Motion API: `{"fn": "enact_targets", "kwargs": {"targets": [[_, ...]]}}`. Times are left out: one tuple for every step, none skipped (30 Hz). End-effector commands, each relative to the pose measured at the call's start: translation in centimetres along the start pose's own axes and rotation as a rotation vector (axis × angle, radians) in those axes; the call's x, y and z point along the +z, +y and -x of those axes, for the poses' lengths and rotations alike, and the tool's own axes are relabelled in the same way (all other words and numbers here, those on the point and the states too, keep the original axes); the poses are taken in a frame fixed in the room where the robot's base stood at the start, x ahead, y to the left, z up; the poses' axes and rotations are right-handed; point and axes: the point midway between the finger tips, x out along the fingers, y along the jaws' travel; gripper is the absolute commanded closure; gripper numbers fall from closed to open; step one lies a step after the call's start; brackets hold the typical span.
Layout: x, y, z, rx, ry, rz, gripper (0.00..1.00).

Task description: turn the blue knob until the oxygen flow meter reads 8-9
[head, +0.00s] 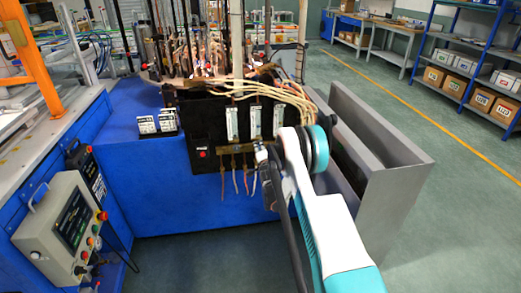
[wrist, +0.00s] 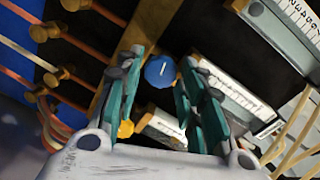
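The blue knob (wrist: 160,71) shows in the wrist view with a white mark on its face. It lies between the two teal fingers of my gripper (wrist: 164,62). The fingers are apart, with a gap visible on each side of the knob. In the head view my gripper (head: 262,154) is at the lower edge of the black panel (head: 203,151), below the flow meters. White-scaled flow meters show in the wrist view, one (wrist: 236,92) right of the knob. In the head view the middle flow meter (head: 255,121) is above my gripper. I cannot read the flow values.
Brass fittings (wrist: 55,75) with orange hoses are at the left of the wrist view. A grey metal bin (head: 392,190) stands right of my arm. A control box (head: 66,226) is at the left.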

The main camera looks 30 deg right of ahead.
Motion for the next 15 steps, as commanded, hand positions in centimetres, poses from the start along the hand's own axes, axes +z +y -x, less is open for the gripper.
{"fn": "enact_targets", "kwargs": {"targets": [[0.0,0.0,0.0,-0.001,0.000,0.000,0.51],[0.0,0.0,0.0,-0.001,0.000,0.000,0.51],[0.0,0.0,0.0,-0.001,0.000,0.000,0.51],[0.0,-0.1,0.0,-0.001,0.001,0.000,0.51],[-0.1,-0.1,0.0,-0.001,0.001,0.000,0.51],[-0.1,-0.1,0.0,-0.002,0.001,0.000,0.51],[-0.1,-0.1,0.0,-0.002,0.001,0.000,0.51],[-0.1,-0.1,-0.1,-0.002,0.001,0.000,0.51],[-0.1,-0.1,-0.1,-0.002,0.001,0.000,0.51],[-0.1,-0.1,0.0,-0.002,0.001,0.000,0.51],[-0.1,-0.1,0.1,-0.002,0.001,0.000,0.51],[-0.1,-0.1,0.2,-0.002,0.001,0.000,0.51],[-0.1,-0.1,0.5,-0.002,0.001,0.000,0.51],[-0.1,-0.1,0.8,-0.002,0.001,0.000,0.51],[-0.1,-0.1,1.3,-0.002,0.001,0.000,0.51]]}}
